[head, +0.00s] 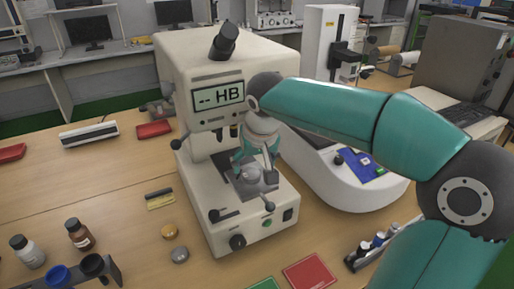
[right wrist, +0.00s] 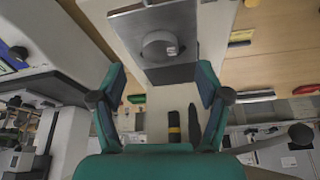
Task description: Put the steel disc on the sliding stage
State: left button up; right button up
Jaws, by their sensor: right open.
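A round grey steel disc (head: 252,173) lies flat on the sliding stage (head: 268,190), a grey plate at the front of the cream hardness tester (head: 205,72). In the right wrist view the disc (right wrist: 158,48) sits on the stage plate (right wrist: 183,72), with a small lighter piece showing on its face. My right gripper (head: 254,161) is over the stage at the disc. In the right wrist view its fingers (right wrist: 161,72) are spread apart with nothing between the tips, and the disc shows beyond them. My left gripper is not in view.
A brass piece (head: 169,231) and a small grey round piece (head: 179,255) lie on the wooden table left of the tester. Bottles (head: 80,234) stand at front left. Red and green mats (head: 309,272) lie in front. A white instrument (head: 350,185) stands close on the right.

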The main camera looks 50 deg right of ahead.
jog(key=v, duration=0.6)
jog(key=shift+r, duration=0.35)
jog(key=shift+s+a+f, duration=0.1)
jog(key=shift+s, duration=0.1)
